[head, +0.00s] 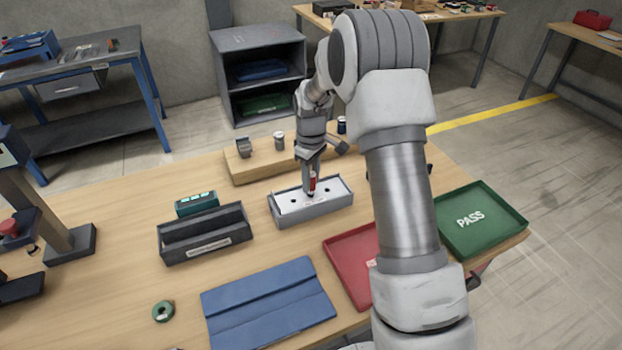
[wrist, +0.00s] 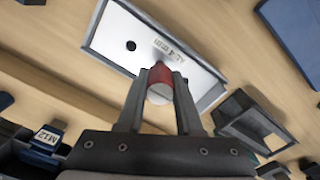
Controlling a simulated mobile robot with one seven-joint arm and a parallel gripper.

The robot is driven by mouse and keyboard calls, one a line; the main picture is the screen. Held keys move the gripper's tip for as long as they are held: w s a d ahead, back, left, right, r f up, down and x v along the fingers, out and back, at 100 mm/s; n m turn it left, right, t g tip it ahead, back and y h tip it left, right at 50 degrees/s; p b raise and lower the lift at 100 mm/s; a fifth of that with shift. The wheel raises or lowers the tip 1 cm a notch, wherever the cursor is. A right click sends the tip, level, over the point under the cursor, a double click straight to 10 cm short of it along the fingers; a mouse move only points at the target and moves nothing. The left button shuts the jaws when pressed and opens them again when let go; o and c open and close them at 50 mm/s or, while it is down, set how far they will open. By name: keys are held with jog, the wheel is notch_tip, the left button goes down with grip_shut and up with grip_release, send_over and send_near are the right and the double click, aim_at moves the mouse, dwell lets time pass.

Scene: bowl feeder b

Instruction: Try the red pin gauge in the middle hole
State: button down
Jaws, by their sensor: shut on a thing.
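The red pin gauge (head: 312,184) is held upright in my gripper (head: 311,179), over the middle of the white-topped block (head: 311,210). In the wrist view the gauge's red body (wrist: 161,75) with a pale end sits between the two fingers of my gripper (wrist: 161,85). The block's white plate also shows in the wrist view (wrist: 112,32). One dark hole (wrist: 130,45) shows clear there; the head view shows a hole on either side of the gauge. The middle hole is hidden by the gauge and fingers. I cannot tell whether the gauge's lower end is in it.
A grey slotted tray (head: 205,240) stands left of the block. A blue folded mat (head: 268,303), a red tray (head: 350,255) and a green PASS tray (head: 482,222) lie around it. A wooden riser (head: 250,168) stands behind. A green ring (head: 163,311) lies front left.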

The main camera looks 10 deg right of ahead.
jog(key=shift+f+b, duration=0.3)
jog(key=shift+f, duration=0.15)
dwell(0.5)
jog(key=shift+r, duration=0.2)
dwell(0.7)
jog(key=shift+r+p, duration=1.6)
jog(key=shift+r, duration=0.8)
